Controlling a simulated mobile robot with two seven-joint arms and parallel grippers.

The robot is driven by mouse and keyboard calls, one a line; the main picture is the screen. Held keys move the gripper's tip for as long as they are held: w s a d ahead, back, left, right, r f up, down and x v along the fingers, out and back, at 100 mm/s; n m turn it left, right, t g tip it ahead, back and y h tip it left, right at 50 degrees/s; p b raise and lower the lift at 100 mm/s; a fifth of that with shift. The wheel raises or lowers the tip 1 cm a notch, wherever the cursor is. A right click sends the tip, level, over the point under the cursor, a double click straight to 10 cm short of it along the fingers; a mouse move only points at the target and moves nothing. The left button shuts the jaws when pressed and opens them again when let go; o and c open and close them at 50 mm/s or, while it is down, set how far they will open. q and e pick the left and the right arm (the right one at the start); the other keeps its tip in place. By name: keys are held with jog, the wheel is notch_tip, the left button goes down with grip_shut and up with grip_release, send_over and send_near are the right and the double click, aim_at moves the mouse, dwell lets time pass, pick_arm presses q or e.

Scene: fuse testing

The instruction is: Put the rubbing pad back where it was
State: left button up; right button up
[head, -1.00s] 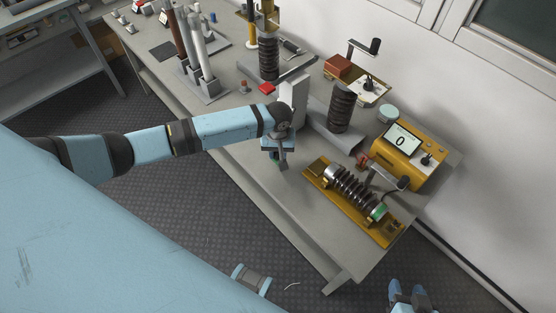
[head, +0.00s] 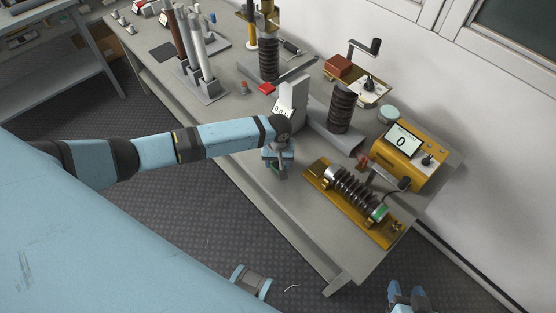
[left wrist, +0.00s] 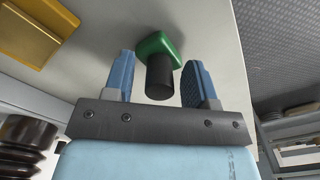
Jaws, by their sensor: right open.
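The rubbing pad has a green block (left wrist: 158,46) and a black round handle (left wrist: 160,78). In the left wrist view it is on the grey table, with the handle between my left fingers. My left gripper (left wrist: 158,82) is open, with a gap on each side of the handle. In the head view, my left gripper (head: 279,172) is low over the table's front edge, left of the yellow fuse stand, and largely hides the pad. My right gripper (head: 408,296) is open and empty at the bottom right, off the table.
The yellow stand (head: 316,180) holds a ribbed dark fuse (head: 352,187). A yellow meter (head: 398,158) reading 0 is behind it. A grey upright block (head: 292,98) and a dark ribbed insulator (head: 341,110) stand near my left wrist. Bare table (head: 300,225) lies in front.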

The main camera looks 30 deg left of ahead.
pick_arm(q)
notch_tip(320, 180, up, 12)
jog(key=p, duration=0.2)
jog(key=s+d+f+m+t+h, duration=0.4)
jog(key=s+d+f, duration=0.2)
jog(key=s+d, duration=0.45)
jog(key=s+a+r+m+t, duration=0.1)
jog(key=s+a+m+t, duration=0.2)
jog(key=s+t, duration=0.3)
jog(key=s, duration=0.5)
jog(key=shift+r+m+t+y, duration=0.25)
jog(key=shift+m+t+y, duration=0.05)
jog(key=shift+m+y, duration=0.1)
